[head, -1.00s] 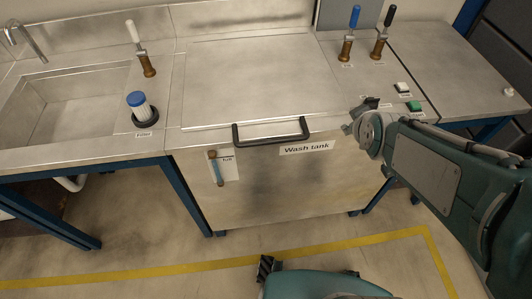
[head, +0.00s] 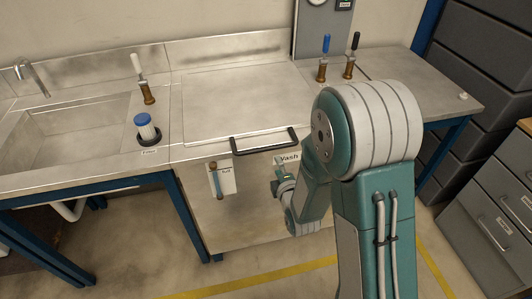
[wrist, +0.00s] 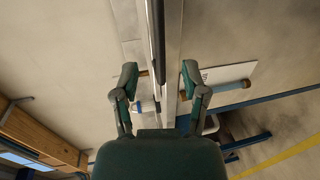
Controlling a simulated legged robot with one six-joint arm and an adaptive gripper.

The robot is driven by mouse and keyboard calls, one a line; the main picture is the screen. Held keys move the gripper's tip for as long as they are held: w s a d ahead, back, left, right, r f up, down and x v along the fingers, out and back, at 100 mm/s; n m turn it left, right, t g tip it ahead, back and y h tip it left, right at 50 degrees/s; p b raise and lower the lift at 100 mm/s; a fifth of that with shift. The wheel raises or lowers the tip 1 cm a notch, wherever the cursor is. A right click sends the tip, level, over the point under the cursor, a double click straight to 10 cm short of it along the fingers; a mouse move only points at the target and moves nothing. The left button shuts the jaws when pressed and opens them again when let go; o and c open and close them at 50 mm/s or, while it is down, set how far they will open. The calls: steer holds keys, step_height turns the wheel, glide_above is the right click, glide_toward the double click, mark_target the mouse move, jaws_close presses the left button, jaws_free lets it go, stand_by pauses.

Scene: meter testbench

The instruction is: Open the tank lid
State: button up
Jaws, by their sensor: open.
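The tank lid (head: 240,100) is a flat steel plate lying closed on the wash tank (head: 245,205). Its black bar handle (head: 263,142) runs along the front edge. In the wrist view the handle (wrist: 154,35) is a dark bar beyond my fingertips, near the top middle. My gripper (wrist: 158,78) is open and empty, its two green fingers spread on either side of the line of the lid's edge. I see no contact with the handle.
A sight tube (head: 216,180) is on the tank front; it also shows in the wrist view (wrist: 228,88) near the right finger. A sink (head: 70,125), filter cup (head: 147,128) and white-handled valve (head: 146,92) are left. Blue (head: 322,70) and black (head: 349,68) valves stand behind right.

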mark_target(270, 149)
steer(key=x, duration=1)
steer(key=shift+w+a, duration=0.1)
steer(key=shift+w, duration=0.1)
jaws_close()
